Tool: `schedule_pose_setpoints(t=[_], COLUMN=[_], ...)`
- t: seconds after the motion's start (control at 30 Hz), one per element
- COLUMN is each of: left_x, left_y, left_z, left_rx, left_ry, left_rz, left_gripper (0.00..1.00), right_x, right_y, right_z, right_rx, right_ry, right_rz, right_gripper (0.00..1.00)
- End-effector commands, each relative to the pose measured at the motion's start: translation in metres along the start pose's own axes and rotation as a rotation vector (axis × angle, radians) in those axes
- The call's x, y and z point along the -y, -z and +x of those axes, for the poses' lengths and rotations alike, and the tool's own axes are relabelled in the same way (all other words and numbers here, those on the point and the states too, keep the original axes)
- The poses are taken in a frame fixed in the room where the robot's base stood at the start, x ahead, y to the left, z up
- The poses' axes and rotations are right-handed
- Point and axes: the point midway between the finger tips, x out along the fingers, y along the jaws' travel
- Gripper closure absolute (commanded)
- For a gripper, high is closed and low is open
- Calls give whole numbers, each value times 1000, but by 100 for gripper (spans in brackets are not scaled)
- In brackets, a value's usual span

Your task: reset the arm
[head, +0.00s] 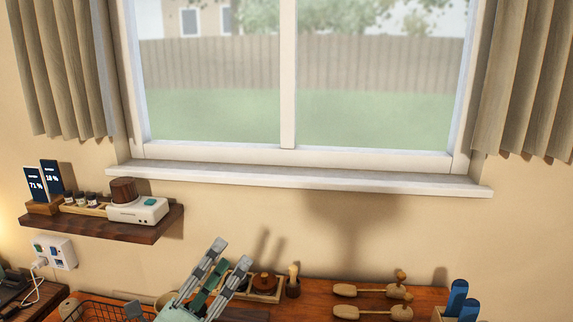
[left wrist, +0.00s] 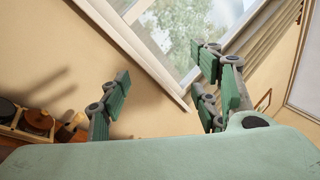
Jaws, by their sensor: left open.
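My left gripper (head: 229,262) rises from the bottom edge of the head view, above the near side of the wooden tabletop. Its grey and green fingers point up and stand apart, with nothing between them. In the left wrist view the fingers of my left gripper (left wrist: 168,78) are also spread and empty, with wall and window behind them. My right gripper shows in neither view.
A wooden tabletop (head: 325,294) holds a small tray (head: 267,294), wooden tools (head: 372,291), a wire basket (head: 98,311) and blue items (head: 456,298). A dark wall shelf (head: 140,232) carries small objects at left. The window sill (head: 300,180) juts out above.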

Motion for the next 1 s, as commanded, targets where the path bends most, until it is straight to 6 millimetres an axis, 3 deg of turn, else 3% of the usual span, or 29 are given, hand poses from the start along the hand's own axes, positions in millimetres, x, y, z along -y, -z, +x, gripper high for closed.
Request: schedule_pose_setpoints(t=[0.1,0.17,0.3,0.4,0.53,0.7,0.9,1.0], left_x=[-52,-81,-143,-168,-175,-163,-133,-160], left_y=[-19,-21,3,36,79,123,164,178], left_z=[-36,-61,-141,-202,-269,-332,-390,-392], left_rx=[210,318,578,753,938,1120,1297,1296], left_ry=[-232,-355,-659,-870,-1098,-1331,-1568,-1574], left_rz=[-385,-572,-980,-1216,-1424,-1583,-1691,-1679], left_gripper=[43,43,43,43,43,43,43,43], right_x=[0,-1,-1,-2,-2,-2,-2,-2], right_y=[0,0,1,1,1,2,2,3], right_z=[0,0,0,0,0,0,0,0], right_rx=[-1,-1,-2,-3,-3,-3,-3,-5], right_ry=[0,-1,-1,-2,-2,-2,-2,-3], right_rz=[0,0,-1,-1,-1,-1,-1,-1], right_gripper=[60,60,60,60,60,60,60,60])
